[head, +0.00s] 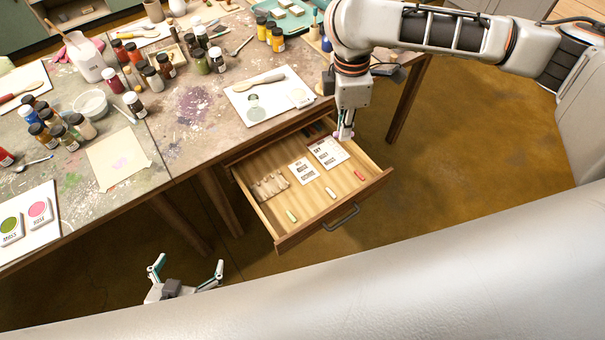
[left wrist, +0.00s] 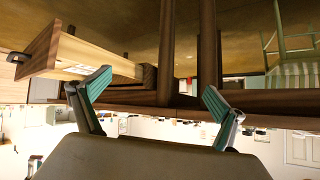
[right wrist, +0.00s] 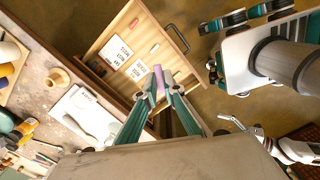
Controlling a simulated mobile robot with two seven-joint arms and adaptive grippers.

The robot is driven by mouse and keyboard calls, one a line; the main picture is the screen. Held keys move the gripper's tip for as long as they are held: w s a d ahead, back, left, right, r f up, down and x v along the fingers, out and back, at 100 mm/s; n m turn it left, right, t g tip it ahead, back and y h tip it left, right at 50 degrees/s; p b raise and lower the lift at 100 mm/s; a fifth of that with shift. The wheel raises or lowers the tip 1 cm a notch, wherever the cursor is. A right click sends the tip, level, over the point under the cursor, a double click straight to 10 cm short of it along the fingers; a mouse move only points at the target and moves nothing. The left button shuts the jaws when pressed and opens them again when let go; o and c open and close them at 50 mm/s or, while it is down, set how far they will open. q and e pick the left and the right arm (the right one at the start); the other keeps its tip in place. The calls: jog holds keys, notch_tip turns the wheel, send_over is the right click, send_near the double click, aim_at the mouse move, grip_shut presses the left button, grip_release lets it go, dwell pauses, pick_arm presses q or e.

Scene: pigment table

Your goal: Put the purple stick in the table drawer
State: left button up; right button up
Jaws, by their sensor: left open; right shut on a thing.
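The purple stick (right wrist: 158,78) is between the fingertips of my right gripper (right wrist: 162,92) in the right wrist view. In the head view my right gripper (head: 345,132) is over the right side of the open table drawer (head: 368,187), near the table edge; the stick is mostly hidden there. The drawer is pulled well out, and its wooden front also shows in the left wrist view (left wrist: 40,55). My left gripper (head: 187,275) is open and empty, low beside the table, left of the drawer. Its two fingers show apart in the left wrist view (left wrist: 155,95).
The drawer holds white printed cards (head: 329,152), yellow sticks (head: 291,216), a red stick (head: 359,175) and a pale lumpy item (head: 270,185). There is bare drawer floor between them. The table (head: 190,120) carries several paint jars, a white board (head: 268,98) and brushes.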

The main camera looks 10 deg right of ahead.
notch_tip(320, 180, down, 7)
jog(key=a+n+b, duration=0.1)
jog(key=a+n, duration=0.2)
jog(key=n, duration=1)
jog(key=n+t+y+b, duration=0.1)
jog(key=n+y+b, duration=0.1)
jog(key=n, duration=1.3)
send_over(311, 205)
notch_tip(311, 205, down, 8)
jog(key=f+b, duration=0.1)
jog(key=f, duration=0.6)
jog(key=f+b, duration=0.2)
jog(key=f, duration=0.5)
jog(key=shift+s+d, duration=0.15)
jog(key=shift+s, duration=0.05)
pick_arm(q)
notch_tip(311, 205, down, 6)
jog(key=d+b, duration=0.1)
jog(key=shift+d, duration=0.4)
pick_arm(e)
jog(key=shift+f, duration=2.4)
jog(key=shift+f, duration=0.1)
jog(key=o, duration=0.3)
jog(key=shift+f, duration=0.1)
pick_arm(q)
jog(key=shift+s+f, duration=0.1)
jog(key=shift+f, duration=0.05)
pick_arm(e)
jog(key=o, duration=0.4)
